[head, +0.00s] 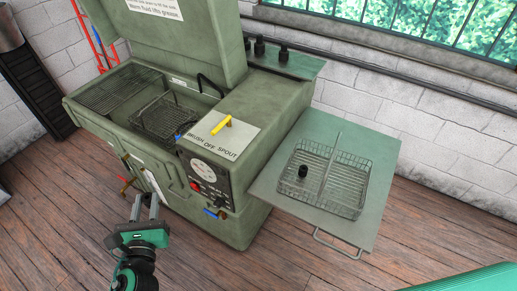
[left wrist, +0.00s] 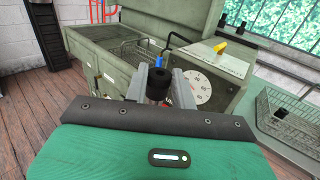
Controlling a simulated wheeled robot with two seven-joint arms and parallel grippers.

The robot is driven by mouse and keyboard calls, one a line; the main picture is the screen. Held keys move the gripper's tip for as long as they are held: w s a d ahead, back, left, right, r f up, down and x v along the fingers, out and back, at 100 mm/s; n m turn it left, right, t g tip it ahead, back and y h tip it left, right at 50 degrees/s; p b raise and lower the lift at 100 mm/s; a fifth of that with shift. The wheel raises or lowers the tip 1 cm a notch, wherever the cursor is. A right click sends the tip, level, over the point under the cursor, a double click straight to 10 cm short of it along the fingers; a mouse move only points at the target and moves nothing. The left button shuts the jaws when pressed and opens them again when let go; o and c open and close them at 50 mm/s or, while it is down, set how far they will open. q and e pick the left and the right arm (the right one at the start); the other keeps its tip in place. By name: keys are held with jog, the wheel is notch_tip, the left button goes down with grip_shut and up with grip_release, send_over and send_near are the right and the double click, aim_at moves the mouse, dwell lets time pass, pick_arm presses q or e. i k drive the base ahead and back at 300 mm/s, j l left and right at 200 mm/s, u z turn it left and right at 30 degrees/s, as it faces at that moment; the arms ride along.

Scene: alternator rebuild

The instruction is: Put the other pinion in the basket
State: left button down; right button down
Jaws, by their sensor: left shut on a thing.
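My left gripper (head: 146,206) is in front of the green parts washer, low at the left of the head view. In the left wrist view its fingers are shut on a black cylindrical pinion (left wrist: 155,86) with a hole in its end. The held pinion cannot be made out in the head view. A divided wire basket (head: 339,209) sits on the side shelf, well to the right of my left gripper; it also shows in the left wrist view (left wrist: 285,122). Another black pinion (head: 303,171) stands in the basket's left compartment. The right compartment looks empty. My right gripper is not in view.
The washer (head: 235,225) has its lid up; a second wire basket (head: 168,118) is in its tank. Levers and a control panel (head: 205,180) face my arm. The side shelf (head: 380,150) has bare room around the basket. Dark parts (head: 259,47) stand on a back ledge.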

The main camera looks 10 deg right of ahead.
aim_at(344, 193)
jog(key=k+l+u, duration=0.1)
jog(key=l, duration=0.3)
jog(key=k+l+u, duration=0.1)
jog(key=l, duration=0.3)
jog(key=k+l+u, duration=0.1)
jog(key=l, duration=0.25)
jog(key=k+l+u, duration=0.1)
jog(key=l, duration=0.25)
jog(key=k+l+u, duration=0.15)
jog(key=k+l, duration=0.15)
jog(key=i+l+u, duration=0.1)
jog(key=l+u, duration=0.2)
jog(key=l, duration=1.05)
jog(key=l+u, duration=0.35)
jog(key=l, duration=1.05)
